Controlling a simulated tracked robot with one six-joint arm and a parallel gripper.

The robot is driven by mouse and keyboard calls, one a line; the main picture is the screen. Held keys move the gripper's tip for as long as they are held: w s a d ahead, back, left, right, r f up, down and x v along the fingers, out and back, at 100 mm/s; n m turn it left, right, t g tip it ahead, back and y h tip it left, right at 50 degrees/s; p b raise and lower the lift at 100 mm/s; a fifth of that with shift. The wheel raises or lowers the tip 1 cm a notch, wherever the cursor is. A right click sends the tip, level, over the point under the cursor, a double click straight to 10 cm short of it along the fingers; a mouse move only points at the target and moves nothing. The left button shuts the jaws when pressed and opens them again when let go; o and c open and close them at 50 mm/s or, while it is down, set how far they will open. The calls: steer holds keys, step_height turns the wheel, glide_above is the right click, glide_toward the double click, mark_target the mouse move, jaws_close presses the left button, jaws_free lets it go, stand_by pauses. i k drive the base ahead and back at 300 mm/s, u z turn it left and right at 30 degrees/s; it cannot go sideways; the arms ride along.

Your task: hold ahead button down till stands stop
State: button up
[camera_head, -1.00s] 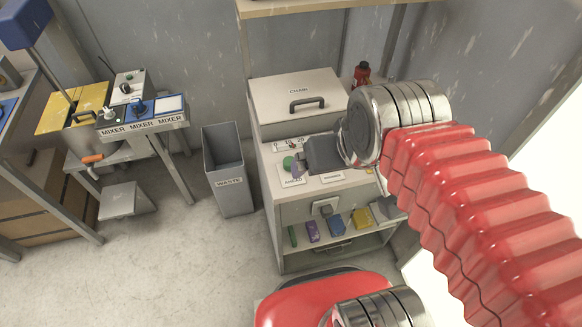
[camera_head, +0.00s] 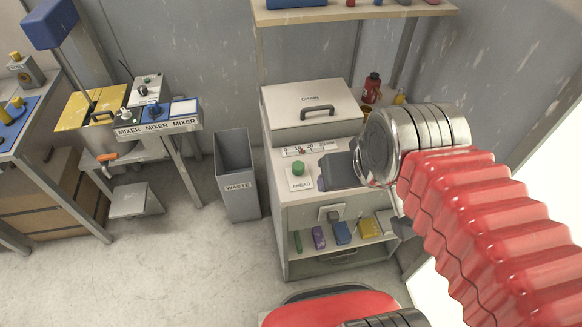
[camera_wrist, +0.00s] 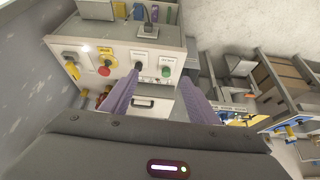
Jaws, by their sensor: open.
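The green AHEAD button (camera_head: 298,168) sits on a white plate at the left of the cabinet's control ledge. It looks raised, with nothing touching it. My gripper (camera_head: 321,183) is just right of the button; its dark body hides part of the ledge, and only a bit of a purple finger shows. In the wrist view the two purple fingers of my gripper (camera_wrist: 160,76) are spread and empty. The green button (camera_wrist: 166,71) appears between their tips, nearer the right one, with a gap beyond them whose depth I cannot tell. No turning stands are identifiable.
In the wrist view a black knob (camera_wrist: 138,66) and a red button (camera_wrist: 105,67) stand left of the green button. A lidded box (camera_head: 310,108) sits behind the ledge. A grey waste bin (camera_head: 236,175) stands left of the cabinet, with clear floor before it.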

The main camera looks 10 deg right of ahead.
mark_target(297, 166)
steer(key=k, duration=1.2)
steer(key=u, duration=0.45)
steer(key=i, duration=0.75)
steer(key=u, duration=1)
steer(key=i, duration=1.25)
